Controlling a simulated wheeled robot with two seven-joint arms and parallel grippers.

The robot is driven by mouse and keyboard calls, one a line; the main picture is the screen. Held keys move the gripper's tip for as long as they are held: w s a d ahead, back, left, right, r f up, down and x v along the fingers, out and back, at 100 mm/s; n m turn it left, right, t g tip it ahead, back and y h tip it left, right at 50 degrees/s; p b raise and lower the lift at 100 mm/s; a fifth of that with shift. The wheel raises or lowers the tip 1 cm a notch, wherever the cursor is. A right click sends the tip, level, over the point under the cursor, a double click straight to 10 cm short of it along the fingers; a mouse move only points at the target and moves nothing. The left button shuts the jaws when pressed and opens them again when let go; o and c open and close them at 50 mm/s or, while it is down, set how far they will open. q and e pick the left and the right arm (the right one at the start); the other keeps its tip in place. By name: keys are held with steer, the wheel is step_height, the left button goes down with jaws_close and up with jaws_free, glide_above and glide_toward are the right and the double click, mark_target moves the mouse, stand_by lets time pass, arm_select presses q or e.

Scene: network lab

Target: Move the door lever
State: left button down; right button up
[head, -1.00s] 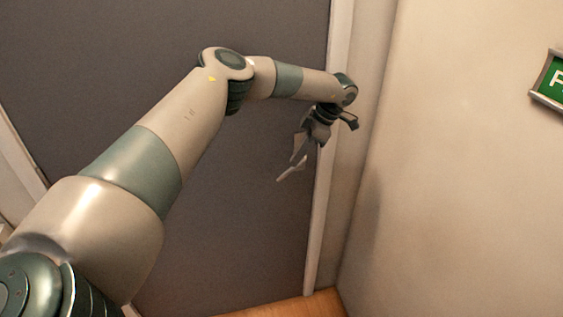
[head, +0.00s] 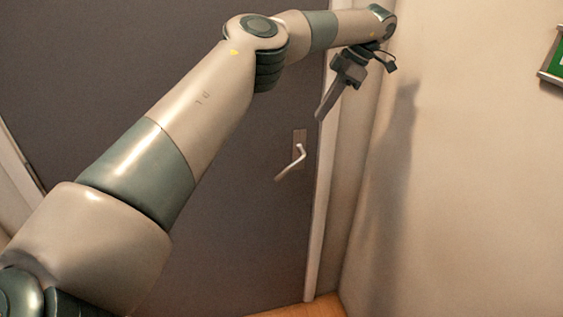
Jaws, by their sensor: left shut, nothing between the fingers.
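The door lever (head: 291,163) is a pale metal handle on a small plate near the right edge of the dark grey door (head: 232,205). It slopes down to the left from its pivot. My left gripper (head: 320,117) is above and slightly right of the lever in the picture, apart from it. Its fingers are together and point down to the left, with nothing in them. My right gripper is not in the head view.
The light door frame (head: 314,240) runs down right of the lever. A beige wall (head: 470,190) stands close on the right, with a green sign (head: 556,62) at its edge. A strip of wooden floor (head: 300,309) shows below.

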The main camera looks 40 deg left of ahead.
arm_select(q)
steer(key=shift+v, duration=0.8)
steer(key=shift+s+a, duration=0.1)
